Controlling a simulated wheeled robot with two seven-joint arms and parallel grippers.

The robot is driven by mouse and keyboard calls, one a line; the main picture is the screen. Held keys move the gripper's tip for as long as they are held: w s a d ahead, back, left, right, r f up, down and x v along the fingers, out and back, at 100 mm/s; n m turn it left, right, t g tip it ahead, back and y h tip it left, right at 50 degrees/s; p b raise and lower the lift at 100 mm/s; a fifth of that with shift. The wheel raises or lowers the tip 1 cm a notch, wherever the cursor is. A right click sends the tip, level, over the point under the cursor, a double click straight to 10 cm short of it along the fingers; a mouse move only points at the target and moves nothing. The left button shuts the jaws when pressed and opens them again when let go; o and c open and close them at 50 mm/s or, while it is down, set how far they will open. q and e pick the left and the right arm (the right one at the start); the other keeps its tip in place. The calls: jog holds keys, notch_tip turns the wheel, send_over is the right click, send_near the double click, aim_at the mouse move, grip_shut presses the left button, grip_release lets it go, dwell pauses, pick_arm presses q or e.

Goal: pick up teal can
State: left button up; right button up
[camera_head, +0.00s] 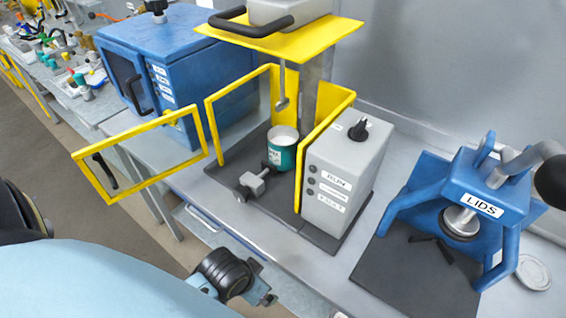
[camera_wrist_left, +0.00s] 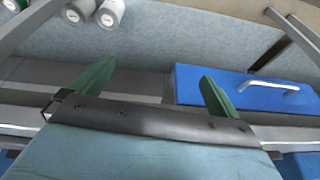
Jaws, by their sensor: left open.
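The teal can (camera_head: 282,157) stands upright on a dark base inside the open yellow-framed machine (camera_head: 207,115). Its top looks white and open, and a grey clamp-like part (camera_head: 255,182) sits close in front of it. A stirrer rod (camera_head: 282,88) hangs above and left of the can. My left gripper (camera_wrist_left: 157,70) shows in the left wrist view with its two green fingers apart and nothing between them. The can does not show in that view. In the head view, a black arm joint of mine is at the bottom, but no fingertips can be made out. My right gripper is not seen.
The machine's yellow door (camera_head: 140,155) is swung open to the left. A blue cabinet (camera_head: 175,65) stands behind. The left wrist view shows a blue drawer (camera_wrist_left: 245,88) and pale cans (camera_wrist_left: 110,12).

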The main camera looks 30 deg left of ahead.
pick_arm(q)
notch_tip(320, 180, up, 11)
jog(key=w+a+t+p, duration=0.1)
jog(key=w+t, duration=0.1)
jog(key=w+a+r+n+t+y, duration=0.2)
jog(key=w+a+r+t, duration=0.25)
jog(key=w, duration=0.45)
jog(key=w+a+r+n+t+y, duration=0.1)
jog(key=w+a+r+n+t, duration=0.25)
jog(key=w, duration=0.55)
jog(key=m, duration=0.1)
send_near(288, 134)
jog(key=shift+g, duration=0.3)
jog(key=shift+x, duration=2.95)
jog(key=c, duration=1.1)
jog(key=shift+r, duration=0.15)
jog(key=shift+c, duration=1.1)
